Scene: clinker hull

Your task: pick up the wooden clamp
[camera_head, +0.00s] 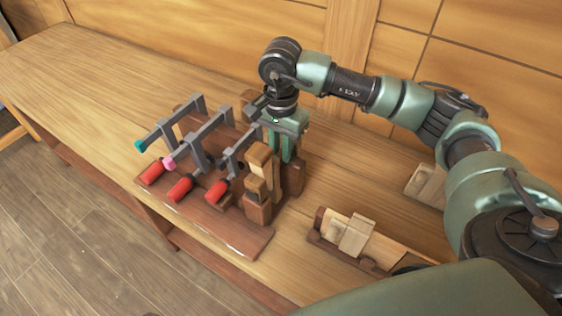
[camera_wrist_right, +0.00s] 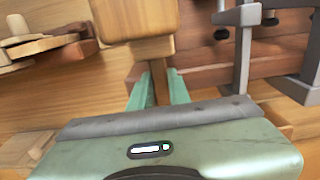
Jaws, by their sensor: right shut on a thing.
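A group of wooden clamps stands at the right end of a dark brown rack board (camera_head: 245,238) on the bench. A light wooden clamp (camera_head: 257,185) stands at the front of the group, with darker brown wood (camera_head: 293,178) just behind it to the right. My right gripper (camera_head: 286,150) points down behind the light block. In the right wrist view its green fingers (camera_wrist_right: 159,88) are shut on a brown wooden part of a clamp. A light wooden block (camera_wrist_right: 137,22) is just beyond them. The lower part of the grip is hidden in the head view. My left gripper is out of view.
Several grey bar clamps with red handles (camera_head: 181,188) stand on the rack's left, close to the wooden clamps. A wooden plane-like tool (camera_head: 355,236) lies to the right, and another wooden piece (camera_head: 427,183) near the wall. The bench's left part (camera_head: 90,75) is clear.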

